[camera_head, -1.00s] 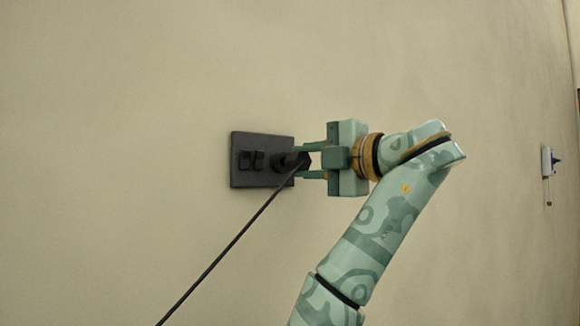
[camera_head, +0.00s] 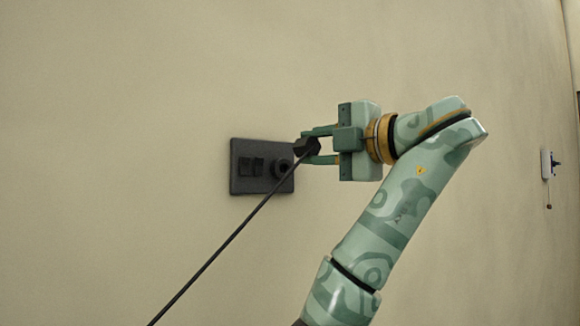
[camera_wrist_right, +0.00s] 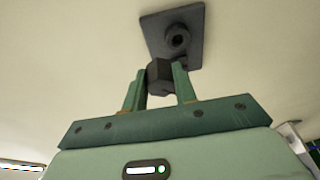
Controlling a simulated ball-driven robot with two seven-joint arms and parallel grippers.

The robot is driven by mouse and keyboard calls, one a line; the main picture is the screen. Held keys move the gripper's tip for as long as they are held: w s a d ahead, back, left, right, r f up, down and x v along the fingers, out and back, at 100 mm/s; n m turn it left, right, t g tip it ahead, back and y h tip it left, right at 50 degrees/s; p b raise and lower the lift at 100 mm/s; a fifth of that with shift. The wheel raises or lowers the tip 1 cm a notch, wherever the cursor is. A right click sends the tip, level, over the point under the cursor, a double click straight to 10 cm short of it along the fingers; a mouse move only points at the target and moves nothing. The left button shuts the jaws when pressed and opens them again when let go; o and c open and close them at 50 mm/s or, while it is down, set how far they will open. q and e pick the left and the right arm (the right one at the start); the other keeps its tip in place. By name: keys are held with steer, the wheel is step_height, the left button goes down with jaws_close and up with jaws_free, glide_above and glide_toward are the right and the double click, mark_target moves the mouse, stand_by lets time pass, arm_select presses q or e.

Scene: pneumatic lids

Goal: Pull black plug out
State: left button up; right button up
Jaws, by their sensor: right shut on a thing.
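The black plug (camera_head: 307,148) is between the fingertips of my right gripper (camera_head: 313,147), which is shut on it. The plug is apart from the dark wall plate (camera_head: 243,183), up and to the right of its round socket (camera_head: 281,169). In the right wrist view the plug (camera_wrist_right: 159,76) sits between the two green fingers, and the socket (camera_wrist_right: 177,40) shows open and empty beyond it. A black cable (camera_head: 222,247) runs from the plug down to the lower left. My left gripper is not in view.
The plate also carries two dark switches (camera_head: 251,167) left of the socket. A small white and blue device (camera_head: 547,164) is on the wall at the far right. The beige wall around the plate is clear.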

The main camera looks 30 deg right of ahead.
steer(key=shift+s+d+r, duration=0.1)
steer(key=shift+s+r, duration=0.6)
steer(key=shift+r, duration=0.35)
steer(key=shift+s+r, duration=0.7)
steer(key=shift+r, duration=0.35)
